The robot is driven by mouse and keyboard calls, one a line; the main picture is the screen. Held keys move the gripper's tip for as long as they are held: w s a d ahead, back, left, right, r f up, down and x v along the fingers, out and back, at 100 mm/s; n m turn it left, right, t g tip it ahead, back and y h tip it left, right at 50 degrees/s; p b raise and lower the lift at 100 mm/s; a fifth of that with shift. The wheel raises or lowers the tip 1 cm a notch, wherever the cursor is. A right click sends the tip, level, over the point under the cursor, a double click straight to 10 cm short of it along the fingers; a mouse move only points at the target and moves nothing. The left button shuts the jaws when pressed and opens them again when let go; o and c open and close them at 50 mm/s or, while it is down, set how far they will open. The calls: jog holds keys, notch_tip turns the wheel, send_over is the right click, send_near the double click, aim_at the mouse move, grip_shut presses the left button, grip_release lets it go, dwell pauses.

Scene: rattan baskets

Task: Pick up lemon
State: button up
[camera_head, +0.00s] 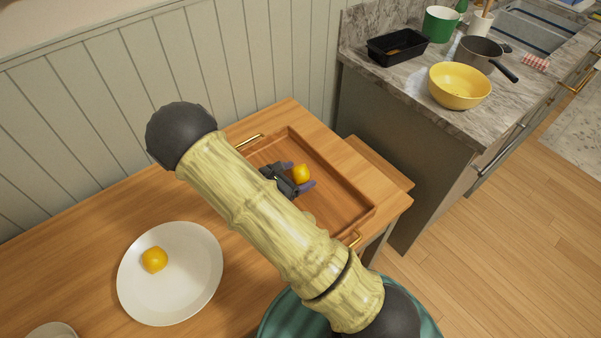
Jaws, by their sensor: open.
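A small yellow-orange fruit that looks like the lemon (303,174) is in the wooden tray (360,204). My gripper (297,175) is over the tray, its purple-tipped fingers apart on either side of the fruit. I cannot tell whether the fingers touch it. Another yellow-orange fruit (154,259) lies on a white plate (190,290) at the lower left. My arm crosses the middle of the view and hides part of the tray's left side.
The tray, with brass handles, sits at the wooden table's (90,230) right end. A panelled wall (100,90) runs behind. At the upper right, a counter holds a yellow bowl (458,86), a pot (480,54) and a black pan (397,46).

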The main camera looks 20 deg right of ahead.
aim_at(296, 172)
jog(key=shift+c, duration=0.5)
jog(key=c, duration=1)
notch_tip(296, 172, up, 10)
dwell(0.5)
